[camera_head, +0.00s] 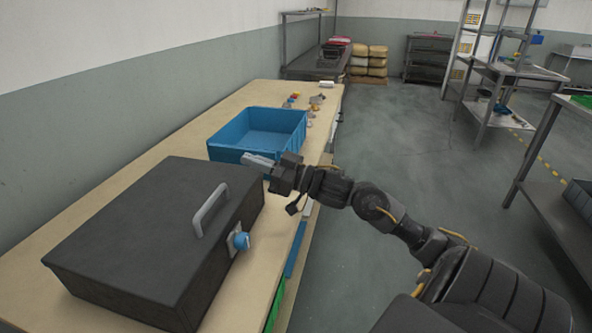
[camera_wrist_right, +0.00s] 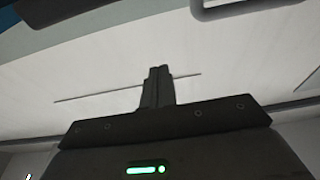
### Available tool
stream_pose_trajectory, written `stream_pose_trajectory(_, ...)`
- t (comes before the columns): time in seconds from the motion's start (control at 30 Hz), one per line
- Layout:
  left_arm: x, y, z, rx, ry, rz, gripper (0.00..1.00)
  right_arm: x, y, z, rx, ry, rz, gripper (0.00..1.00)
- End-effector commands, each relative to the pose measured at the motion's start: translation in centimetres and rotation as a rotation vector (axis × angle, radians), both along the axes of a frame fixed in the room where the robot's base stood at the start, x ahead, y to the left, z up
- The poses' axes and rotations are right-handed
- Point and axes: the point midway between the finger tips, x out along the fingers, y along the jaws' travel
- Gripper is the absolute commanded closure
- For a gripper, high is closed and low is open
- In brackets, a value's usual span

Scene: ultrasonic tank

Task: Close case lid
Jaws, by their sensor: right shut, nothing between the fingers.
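The dark grey case (camera_head: 130,235) stands on the near part of the workbench. Its lid (camera_head: 145,215) lies flat over the top and looks down. A light grey handle (camera_head: 210,210) stands up from the lid's right part, and a blue knob (camera_head: 241,241) is on the case's right side. My right gripper (camera_head: 250,159) is at the case's far right corner, between the case and a blue bin. Whether it touches the case is unclear. In the right wrist view its fingers (camera_wrist_right: 158,70) are together and empty. My left gripper is not in view.
The open blue bin (camera_head: 228,137) stands behind the case on the wooden workbench (camera_head: 185,146). Several small items lie at the bench's far end. A wall runs along the left. Open floor (camera_head: 420,150) and metal shelving lie to the right.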

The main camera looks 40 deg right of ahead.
Motion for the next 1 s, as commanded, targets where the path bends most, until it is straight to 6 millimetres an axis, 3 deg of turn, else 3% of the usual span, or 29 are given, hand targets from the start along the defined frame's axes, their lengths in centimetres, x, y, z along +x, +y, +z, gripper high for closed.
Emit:
stream_pose_trajectory(0.1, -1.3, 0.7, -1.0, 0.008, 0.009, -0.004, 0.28, -0.2, -0.1, 0.4, 0.001, 0.003, 0.000, 1.00)
stream_pose_trajectory(0.6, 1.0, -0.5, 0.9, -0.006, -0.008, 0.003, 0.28, -6.6, -3.9, -2.5, 0.001, 0.003, 0.001, 1.00)
stream_pose_trajectory(1.0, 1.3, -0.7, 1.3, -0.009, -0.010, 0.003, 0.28, -8.1, -4.8, -2.9, 0.000, -0.001, 0.002, 1.00)
